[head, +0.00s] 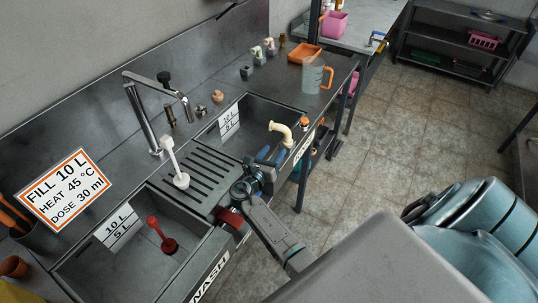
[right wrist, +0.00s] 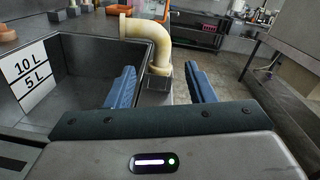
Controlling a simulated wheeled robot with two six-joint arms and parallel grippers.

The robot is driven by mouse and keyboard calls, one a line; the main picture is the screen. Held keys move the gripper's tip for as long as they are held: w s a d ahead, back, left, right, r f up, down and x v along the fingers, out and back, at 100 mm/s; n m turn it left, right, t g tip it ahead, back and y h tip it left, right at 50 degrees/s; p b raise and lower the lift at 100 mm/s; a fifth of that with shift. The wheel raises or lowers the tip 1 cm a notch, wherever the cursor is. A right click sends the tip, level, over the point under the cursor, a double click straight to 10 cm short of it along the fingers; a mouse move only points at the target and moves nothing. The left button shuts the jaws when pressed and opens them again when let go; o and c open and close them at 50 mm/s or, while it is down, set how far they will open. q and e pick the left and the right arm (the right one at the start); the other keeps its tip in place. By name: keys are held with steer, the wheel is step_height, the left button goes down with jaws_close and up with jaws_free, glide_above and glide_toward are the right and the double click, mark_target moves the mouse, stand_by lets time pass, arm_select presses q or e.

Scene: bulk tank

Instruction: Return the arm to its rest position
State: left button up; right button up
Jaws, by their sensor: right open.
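My right gripper (head: 275,153) is in front of the right-hand sink basin, at the end of my arm that reaches up from the lower middle of the head view. Its blue fingers also show in the right wrist view (right wrist: 162,88), spread apart with nothing held between them. A cream bent pipe (head: 281,131) stands at the right-hand basin just beyond the fingertips. In the right wrist view the pipe (right wrist: 150,38) comes down in the gap between the fingers; I cannot tell whether they touch. My left gripper is not in view.
The left-hand basin (head: 95,270) holds a red plunger-like piece (head: 163,236). A white one (head: 175,165) stands on the ribbed drainboard (head: 205,172). A tap (head: 145,115) rises behind. A clear jug (head: 313,76) and orange tray (head: 304,53) sit beyond. Tiled floor (head: 400,140) is open to the right.

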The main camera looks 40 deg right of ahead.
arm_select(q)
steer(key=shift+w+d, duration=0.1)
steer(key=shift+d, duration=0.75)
